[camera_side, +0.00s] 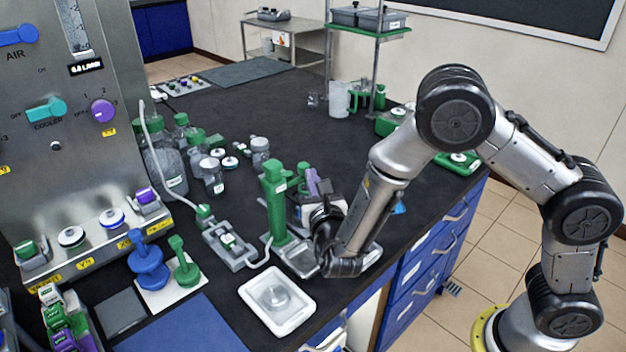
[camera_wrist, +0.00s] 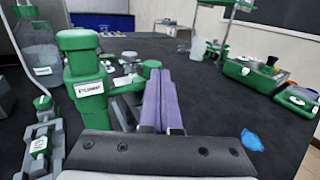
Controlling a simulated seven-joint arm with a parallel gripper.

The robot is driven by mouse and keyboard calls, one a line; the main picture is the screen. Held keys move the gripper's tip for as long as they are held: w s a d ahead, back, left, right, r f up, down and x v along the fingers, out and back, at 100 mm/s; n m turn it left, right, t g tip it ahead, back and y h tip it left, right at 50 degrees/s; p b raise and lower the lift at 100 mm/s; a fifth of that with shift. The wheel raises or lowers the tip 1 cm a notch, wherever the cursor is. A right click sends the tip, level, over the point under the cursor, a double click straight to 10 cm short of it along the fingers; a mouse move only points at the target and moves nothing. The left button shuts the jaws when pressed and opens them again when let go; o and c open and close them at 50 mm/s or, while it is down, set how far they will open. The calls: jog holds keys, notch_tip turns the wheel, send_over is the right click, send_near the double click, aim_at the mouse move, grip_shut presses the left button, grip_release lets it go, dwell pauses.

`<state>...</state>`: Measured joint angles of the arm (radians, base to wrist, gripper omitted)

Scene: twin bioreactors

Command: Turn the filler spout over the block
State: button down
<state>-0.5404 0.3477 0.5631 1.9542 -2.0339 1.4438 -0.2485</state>
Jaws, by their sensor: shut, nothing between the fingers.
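The filler is a green post (camera_side: 273,200) with a white label, standing on the dark bench; it also shows at the left of the wrist view (camera_wrist: 85,75). A green spout arm (camera_wrist: 122,86) reaches right from the post to a round green end (camera_wrist: 152,67). My gripper (camera_wrist: 162,85) has its two purple fingers together, with nothing between them, just right of the spout end. In the side view my gripper (camera_side: 313,182) is right of the post; I cannot tell whether it touches the spout. A metal tray (camera_side: 299,260) lies at the post's foot, partly hidden by my wrist. I cannot make out the block.
A grey device with a hose (camera_side: 228,244) sits left of the post. A white tray (camera_side: 277,300) lies in front. Glass bottles (camera_side: 212,175) stand behind left. Green racks (camera_wrist: 250,70) stand at the right. The back middle of the bench (camera_side: 270,110) is clear.

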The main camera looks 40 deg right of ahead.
jog(key=shift+d, duration=0.1)
dwell(0.3)
jog(key=s+d+v, duration=0.2)
jog(key=d+v, duration=0.1)
jog(key=v, duration=1)
jog(key=s+d+r+m+g+h, duration=0.1)
jog(key=d+r+m+g+h, duration=0.15)
jog(key=d+r+m, duration=0.35)
jog(key=s+d+r+m+g+h, duration=0.1)
jog(key=d+r+m+g+h, duration=0.1)
jog(key=d+m+g, duration=0.35)
jog(key=s+d+r+m+g+y, duration=0.1)
jog(key=s+d+m+g+y, duration=0.2)
jog(key=s+d+m+g, duration=0.65)
jog(key=s+f+m+t+y, duration=0.2)
jog(key=s+m+t+y, duration=0.15)
jog(key=s, duration=0.45)
jog(key=w+a+m+t+y, duration=0.1)
jog(key=a+m+t+y, duration=0.3)
jog(key=a+y, duration=0.3)
jog(key=a+r+m, duration=0.1)
jog(key=a, duration=0.3)
jog(key=shift+w+a+y, duration=0.25)
jog(key=shift+a+y, duration=0.05)
jog(key=shift+a, duration=0.05)
